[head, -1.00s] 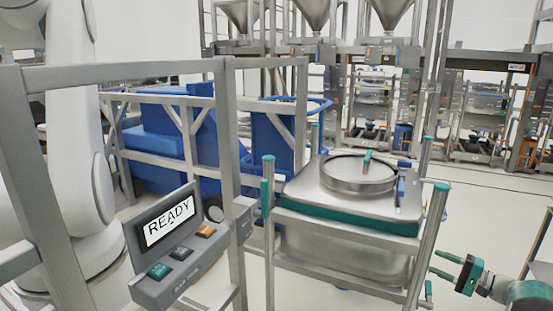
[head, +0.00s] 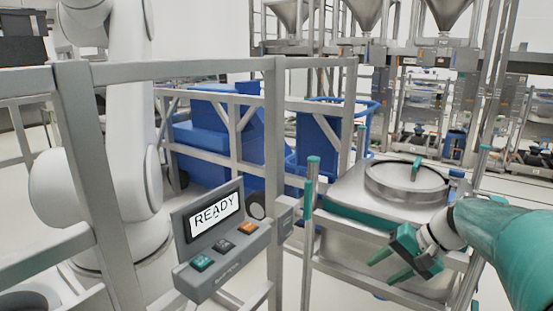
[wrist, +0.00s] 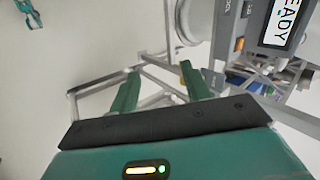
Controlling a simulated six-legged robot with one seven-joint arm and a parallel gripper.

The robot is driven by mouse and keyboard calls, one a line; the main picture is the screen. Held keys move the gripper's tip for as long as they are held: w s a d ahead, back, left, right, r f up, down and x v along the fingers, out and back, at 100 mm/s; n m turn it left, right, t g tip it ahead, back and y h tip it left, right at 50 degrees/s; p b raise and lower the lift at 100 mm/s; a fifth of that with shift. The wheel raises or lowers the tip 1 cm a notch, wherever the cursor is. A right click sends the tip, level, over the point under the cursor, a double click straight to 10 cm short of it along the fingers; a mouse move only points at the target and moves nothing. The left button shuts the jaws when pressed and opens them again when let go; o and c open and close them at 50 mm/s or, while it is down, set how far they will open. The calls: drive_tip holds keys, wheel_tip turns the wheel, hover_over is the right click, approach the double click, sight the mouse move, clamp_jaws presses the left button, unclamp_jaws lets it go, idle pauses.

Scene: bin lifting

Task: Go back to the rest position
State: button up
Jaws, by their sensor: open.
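My gripper (head: 387,266) is open and empty in the head view, in front of the steel bin, with its two green fingers pointing down and left. In the wrist view its fingers (wrist: 160,72) stand apart with nothing between them. The steel bin (head: 345,190) has a round lid (head: 407,178) and sits in a frame with green-capped posts. My forearm and gripper hide part of its front and right side. A control panel (head: 222,240) reading "READY" is left of my gripper, clearly apart from it. It also shows tilted at the wrist view's upper right (wrist: 275,25).
A grey metal fence (head: 180,68) runs along the left and carries the panel. A white robot arm (head: 130,120) and blue machinery (head: 225,130) stand behind it. Steel hoppers (head: 450,12) and racks line the back. Pale open floor (wrist: 110,40) shows in the wrist view.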

drive_tip(key=s+a+n+t+h, duration=0.1)
drive_tip(key=s+a+n+h, duration=0.1)
drive_tip(key=s, duration=0.8)
drive_tip(key=s+a+n+t+h, duration=0.1)
drive_tip(key=s+a+n+h, duration=0.2)
drive_tip(key=s+a, duration=0.4)
drive_tip(key=s+h, duration=0.1)
drive_tip(key=s, duration=0.2)
drive_tip(key=shift+s+h, duration=0.15)
drive_tip(key=shift+h, duration=0.15)
drive_tip(key=shift+f, duration=0.1)
drive_tip(key=shift+c, duration=1.3)
drive_tip(key=shift+a, duration=0.1)
drive_tip(key=shift+a, duration=0.2)
